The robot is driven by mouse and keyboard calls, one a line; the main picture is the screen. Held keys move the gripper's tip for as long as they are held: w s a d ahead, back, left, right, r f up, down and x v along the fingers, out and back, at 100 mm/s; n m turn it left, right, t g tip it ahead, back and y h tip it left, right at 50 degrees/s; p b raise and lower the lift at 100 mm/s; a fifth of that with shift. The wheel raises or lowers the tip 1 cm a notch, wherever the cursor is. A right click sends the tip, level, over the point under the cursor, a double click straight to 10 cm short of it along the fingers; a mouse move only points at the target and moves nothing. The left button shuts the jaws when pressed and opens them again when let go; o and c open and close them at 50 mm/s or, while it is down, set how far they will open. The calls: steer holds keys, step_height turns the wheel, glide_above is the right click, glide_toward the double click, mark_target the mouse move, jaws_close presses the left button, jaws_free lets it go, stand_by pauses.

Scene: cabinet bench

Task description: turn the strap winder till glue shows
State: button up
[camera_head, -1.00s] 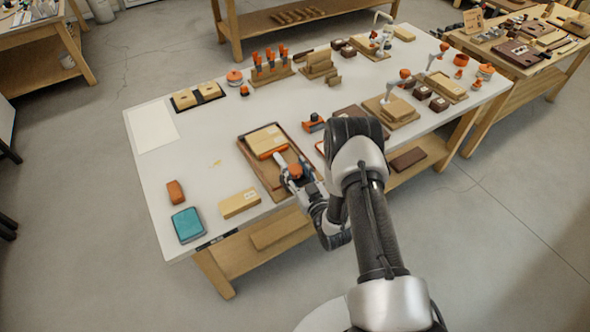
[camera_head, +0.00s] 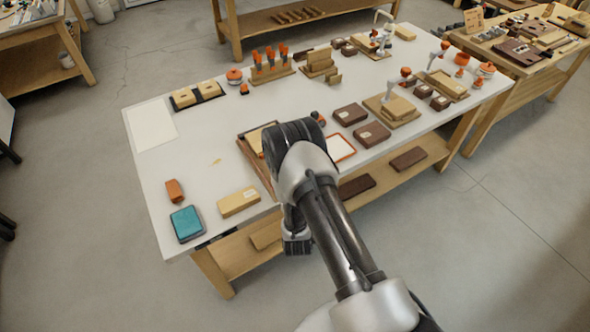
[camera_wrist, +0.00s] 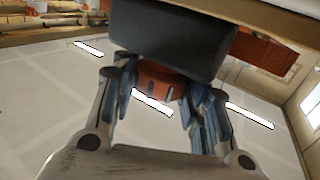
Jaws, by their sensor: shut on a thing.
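In the wrist view, the strap winder shows as a ribbed orange-red knob (camera_wrist: 160,82) below a dark grey body (camera_wrist: 170,38). My gripper (camera_wrist: 158,95) is shut on the knob, with one finger on each side of it. A brown tray (camera_head: 262,174) with a tan block (camera_head: 255,140) shows only in part, left of my arm. I cannot see any glue in either view.
A tan box (camera_head: 238,202), a teal-topped pad (camera_head: 187,224) and an orange piece (camera_head: 174,190) lie at the table's near left. Dark brown blocks (camera_head: 372,134) and an orange-rimmed tray (camera_head: 341,148) lie right of my arm. The white table is clear around the middle left.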

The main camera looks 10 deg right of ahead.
steer(key=shift+m+h, duration=0.5)
steer(key=shift+h, duration=0.3)
steer(key=o, duration=1.1)
steer(key=v, duration=1.2)
steer(key=shift+r, duration=0.15)
